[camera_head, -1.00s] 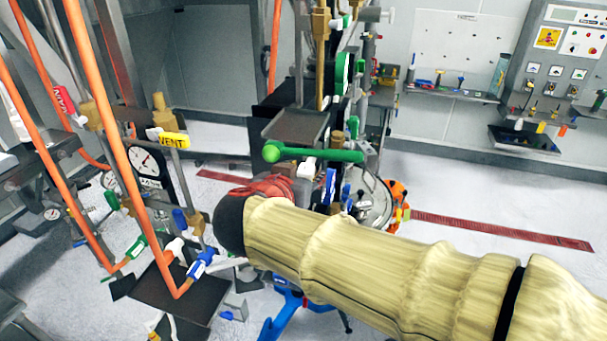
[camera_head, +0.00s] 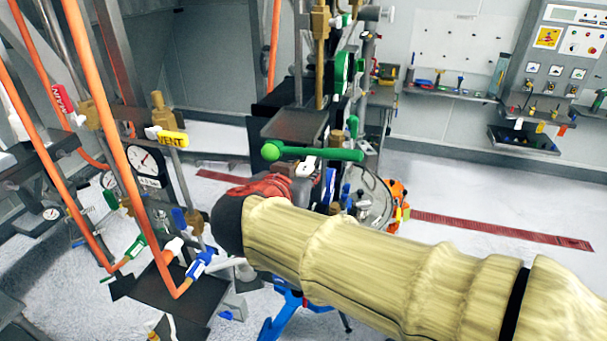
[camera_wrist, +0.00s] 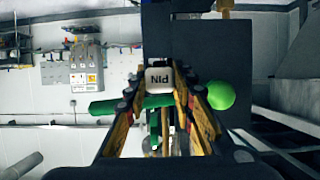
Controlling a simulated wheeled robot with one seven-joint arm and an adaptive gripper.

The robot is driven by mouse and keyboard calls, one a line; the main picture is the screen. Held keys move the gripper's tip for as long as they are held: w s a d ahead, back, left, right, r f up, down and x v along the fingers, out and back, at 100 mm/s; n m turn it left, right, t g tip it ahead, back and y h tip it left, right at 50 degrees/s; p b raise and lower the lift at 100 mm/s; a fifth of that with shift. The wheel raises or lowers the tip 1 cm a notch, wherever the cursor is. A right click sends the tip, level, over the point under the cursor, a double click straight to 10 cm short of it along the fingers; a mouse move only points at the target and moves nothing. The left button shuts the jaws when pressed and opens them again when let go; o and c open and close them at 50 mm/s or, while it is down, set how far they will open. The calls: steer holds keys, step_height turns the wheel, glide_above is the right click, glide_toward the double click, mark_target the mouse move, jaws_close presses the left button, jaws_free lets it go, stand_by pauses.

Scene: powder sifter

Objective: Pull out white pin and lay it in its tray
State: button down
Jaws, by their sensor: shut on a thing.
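The white pin (camera_wrist: 159,77), marked PIN, sits between the fingertips of my gripper (camera_wrist: 160,82) in the wrist view. My gripper is shut on it. In the head view the white pin (camera_head: 307,166) shows just below the green bar, with my gripper (camera_head: 292,172) at its left. My forearm hides what lies below. I cannot tell whether the pin's shaft is still in its hole. A dark, shallow tray (camera_head: 296,124) stands just behind the green bar. No label on it can be read.
The green bar (camera_head: 325,154) with a round knob lies close to my gripper; it also crosses behind the fingers in the wrist view (camera_wrist: 120,105). A blue handle (camera_head: 330,186) stands to the right. Orange pipes (camera_head: 120,150) and a gauge (camera_head: 147,160) stand at the left.

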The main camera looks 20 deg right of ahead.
steer(key=shift+s+a+b, duration=0.85)
steer(key=shift+s+b, duration=0.25)
steer(key=shift+b, duration=0.45)
steer(key=s+a+b, duration=0.3)
steer(key=s+b, duration=0.2)
steer(key=shift+a, duration=0.3)
stand_by(2.6)
steer(key=s+a+b, duration=0.1)
steer(key=s+b, duration=0.1)
steer(key=s+a+b, duration=0.2)
steer(key=shift+s+a, duration=0.2)
steer(key=shift+s, duration=0.2)
stand_by(0.5)
steer(key=shift+r, duration=0.1)
